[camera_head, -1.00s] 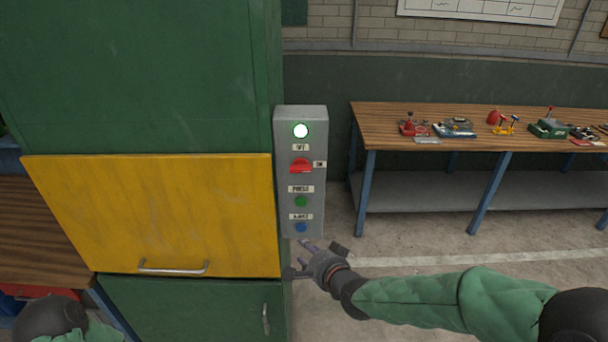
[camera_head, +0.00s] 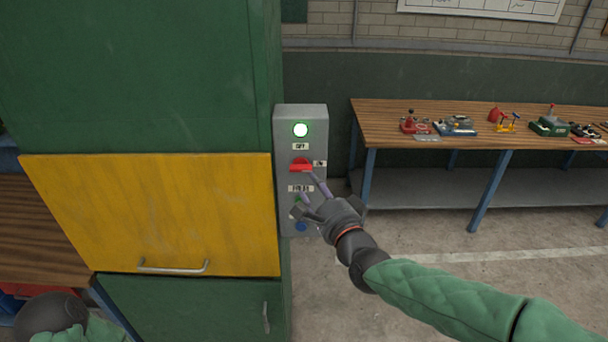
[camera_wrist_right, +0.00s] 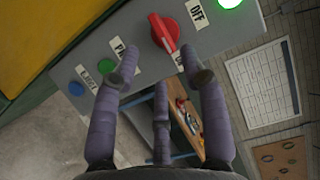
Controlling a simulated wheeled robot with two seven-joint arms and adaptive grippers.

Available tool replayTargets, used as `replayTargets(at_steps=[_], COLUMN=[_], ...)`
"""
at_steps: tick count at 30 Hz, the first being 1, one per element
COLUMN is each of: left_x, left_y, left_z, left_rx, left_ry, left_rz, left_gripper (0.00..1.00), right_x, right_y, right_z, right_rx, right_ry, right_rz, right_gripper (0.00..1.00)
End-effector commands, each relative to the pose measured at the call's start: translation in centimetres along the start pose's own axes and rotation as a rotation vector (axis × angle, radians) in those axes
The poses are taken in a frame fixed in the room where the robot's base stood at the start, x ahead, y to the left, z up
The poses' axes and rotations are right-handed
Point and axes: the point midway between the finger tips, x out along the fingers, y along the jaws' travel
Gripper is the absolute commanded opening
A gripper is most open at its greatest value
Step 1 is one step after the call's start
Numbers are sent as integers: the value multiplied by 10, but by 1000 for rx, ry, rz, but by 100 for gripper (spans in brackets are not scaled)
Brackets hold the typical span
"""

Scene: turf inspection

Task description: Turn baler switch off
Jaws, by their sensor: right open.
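The red baler switch (camera_head: 301,165) is on the front of a grey control box (camera_head: 318,120), between an OFF label above it and an ON label to its right. Its narrow pointer end is turned toward the ON label in the right wrist view (camera_wrist_right: 164,33). A round lamp (camera_head: 300,130) at the top of the box glows green. My right gripper (camera_head: 313,187) is open and empty, just below the switch and in front of the PULSE label; I see no contact with the switch. My left gripper is not in view; only part of my left arm shows at lower left.
The green PULSE button (camera_wrist_right: 108,81) and blue EJECT button (camera_head: 301,226) lie lower on the box, close to my right gripper. The green baler with a yellow door (camera_head: 160,215) stands at left. A workbench (camera_head: 380,118) with several tools stands at right; the floor between is clear.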

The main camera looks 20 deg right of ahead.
Motion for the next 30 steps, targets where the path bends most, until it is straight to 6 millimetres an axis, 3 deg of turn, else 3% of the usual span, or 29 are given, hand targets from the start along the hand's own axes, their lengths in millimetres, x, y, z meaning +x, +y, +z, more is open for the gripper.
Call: replayTargets(at_steps=[6,12,27,30], left_x=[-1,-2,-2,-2], left_y=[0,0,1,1], left_z=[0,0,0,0], left_rx=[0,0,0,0], left_ry=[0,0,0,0], left_rz=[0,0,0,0], left_gripper=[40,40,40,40], right_x=[35,57,68,68], right_y=[1,1,0,0], right_z=[0,0,0,0], right_rx=[-1,-1,-1,-1], right_ry=[-1,0,0,0], right_rz=[3,2,1,1], right_gripper=[44,44,44,16])
